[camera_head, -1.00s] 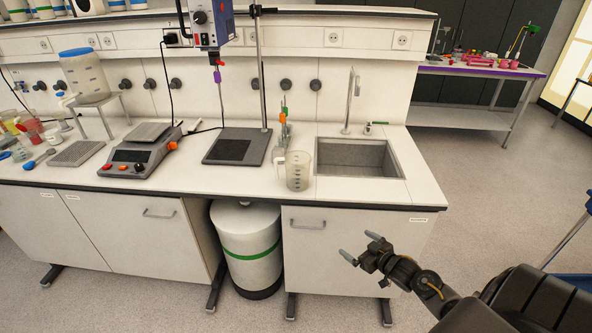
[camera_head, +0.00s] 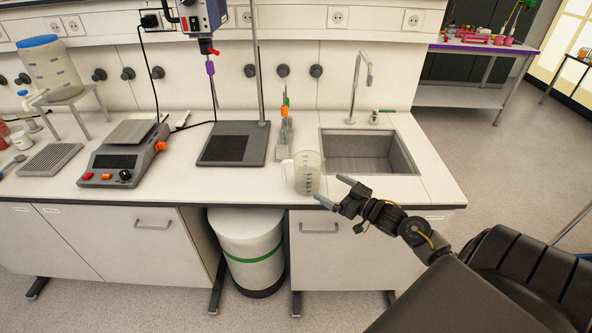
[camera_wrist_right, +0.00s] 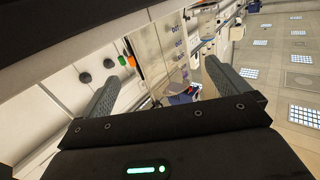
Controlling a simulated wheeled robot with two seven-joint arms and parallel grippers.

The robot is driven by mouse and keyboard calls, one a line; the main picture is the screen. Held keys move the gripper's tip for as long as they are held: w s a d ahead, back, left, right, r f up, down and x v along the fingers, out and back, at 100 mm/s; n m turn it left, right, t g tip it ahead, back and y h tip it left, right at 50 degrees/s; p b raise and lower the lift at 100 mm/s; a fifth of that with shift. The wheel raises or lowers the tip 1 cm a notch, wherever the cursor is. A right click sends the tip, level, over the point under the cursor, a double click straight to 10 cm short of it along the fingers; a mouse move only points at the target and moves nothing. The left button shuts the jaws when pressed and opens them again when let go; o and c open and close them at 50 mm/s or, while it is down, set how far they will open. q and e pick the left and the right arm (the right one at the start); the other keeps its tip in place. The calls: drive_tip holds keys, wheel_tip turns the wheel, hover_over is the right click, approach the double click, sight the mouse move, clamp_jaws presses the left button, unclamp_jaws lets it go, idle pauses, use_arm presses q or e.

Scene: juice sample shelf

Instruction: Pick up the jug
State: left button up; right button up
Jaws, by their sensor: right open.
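The jug (camera_head: 308,174) is a clear, graduated plastic vessel standing upright on the white bench, in front of the sink's left side. Its handle points left. My right gripper (camera_head: 335,191) is open and empty just right of the jug and slightly nearer the front edge, apart from it. Its two fingers point left toward the jug. My left gripper is not in view.
A sink (camera_head: 370,155) with a tap lies behind the gripper. A dark stand base (camera_head: 233,143) and a scale (camera_head: 122,160) are to the left. The bench front between jug and scale is clear.

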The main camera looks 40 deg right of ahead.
sight(318, 180)
drive_tip(key=shift+w+a, duration=0.1)
drive_tip(key=shift+w, duration=0.15)
drive_tip(key=shift+w+a+r+p, duration=0.15)
drive_tip(key=shift+w+r+p, duration=0.05)
drive_tip(key=shift+w, duration=0.25)
drive_tip(key=shift+w+a+r+p, duration=0.1)
drive_tip(key=shift+w+r+p, duration=0.1)
drive_tip(key=shift+w, duration=0.2)
drive_tip(key=x, duration=0.2)
drive_tip(key=shift+w+f, duration=0.25)
drive_tip(key=shift+w+a+f, duration=0.1)
drive_tip(key=shift+w, duration=0.25)
drive_tip(key=shift+p, duration=0.35)
drive_tip(key=shift+w+a+p, duration=0.15)
drive_tip(key=shift+w+p, duration=0.15)
drive_tip(key=shift+w, duration=0.05)
drive_tip(key=p+x, duration=0.1)
drive_tip(key=x, duration=0.3)
drive_tip(key=shift+w+a+f, duration=0.15)
drive_tip(key=shift+w+f, duration=0.05)
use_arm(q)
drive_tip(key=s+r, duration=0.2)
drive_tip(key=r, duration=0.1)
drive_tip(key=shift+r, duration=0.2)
use_arm(e)
drive_tip(key=shift+s, duration=0.1)
